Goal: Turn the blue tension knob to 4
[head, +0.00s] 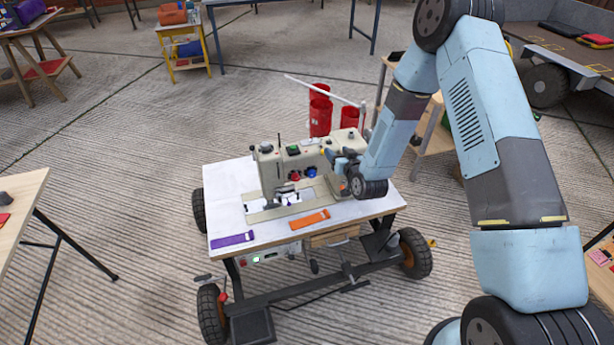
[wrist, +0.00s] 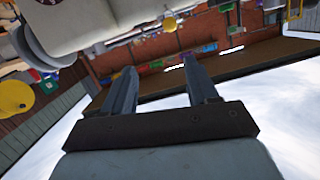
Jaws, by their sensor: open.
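A beige sewing machine (head: 265,170) stands on a white tabletop. On the front of its arm are a blue knob (head: 311,173) and, left of it, a red knob (head: 295,177). The blue knob is small in the head view, and its numbers and pointer cannot be read. My gripper (head: 336,155) is beside the machine's right part, a little right of and above the blue knob, apparently apart from it. In the wrist view my gripper (wrist: 158,65) is open with nothing between the fingers. The blue knob does not show there; part of a beige body (wrist: 90,20) fills the top left.
The white tabletop (head: 225,185) is on a wheeled cart. A purple strip (head: 233,240) and an orange strip (head: 309,219) lie along its front. Red cylinders (head: 320,112) and a pale rod (head: 318,88) are behind the machine. Open floor (head: 130,150) lies to the left.

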